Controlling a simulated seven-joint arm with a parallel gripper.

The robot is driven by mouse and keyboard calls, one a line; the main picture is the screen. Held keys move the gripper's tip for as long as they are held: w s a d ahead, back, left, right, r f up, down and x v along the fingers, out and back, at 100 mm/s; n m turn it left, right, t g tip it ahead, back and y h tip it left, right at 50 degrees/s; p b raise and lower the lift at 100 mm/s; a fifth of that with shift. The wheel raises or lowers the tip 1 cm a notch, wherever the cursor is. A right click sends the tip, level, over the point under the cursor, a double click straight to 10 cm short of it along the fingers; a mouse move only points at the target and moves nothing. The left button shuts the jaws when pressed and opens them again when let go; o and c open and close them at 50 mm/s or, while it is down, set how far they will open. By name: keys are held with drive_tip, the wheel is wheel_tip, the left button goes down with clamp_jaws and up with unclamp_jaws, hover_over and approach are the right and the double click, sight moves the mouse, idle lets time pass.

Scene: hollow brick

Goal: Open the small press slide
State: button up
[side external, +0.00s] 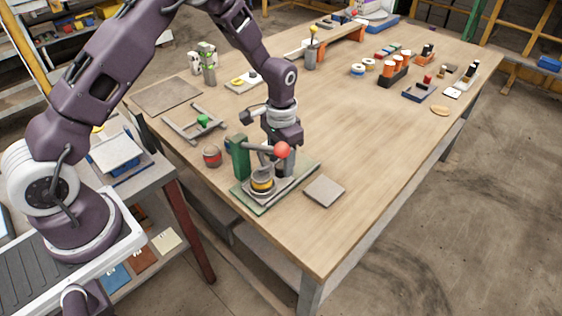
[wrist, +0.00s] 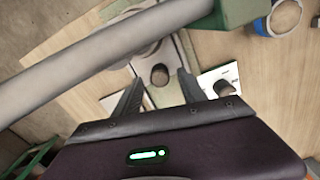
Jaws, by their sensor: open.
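The small press (side external: 240,158) stands near the table's front left corner, with a green column on a pale green base plate (side external: 262,208). Its grey lever ends in a red ball (side external: 282,150). A yellow-and-black banded cylinder (side external: 261,184) sits on the press. In the wrist view the lever (wrist: 90,68) crosses the upper left, and a short dark peg (wrist: 160,75) stands on a light strip of the press, which looks like the slide. My gripper (wrist: 158,77) is open, its fingers on either side of the peg with visible gaps. In the side view the red ball partly hides the fingers.
A flat grey plate (side external: 324,191) lies right of the press. The lever passes close beside my gripper. The table's middle (side external: 370,140) is clear.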

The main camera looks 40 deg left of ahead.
drive_tip(key=shift+f, duration=0.45)
drive_tip(key=shift+c, duration=0.2)
clamp_jaws()
drive_tip(key=shift+w+r, duration=0.1)
idle(0.8)
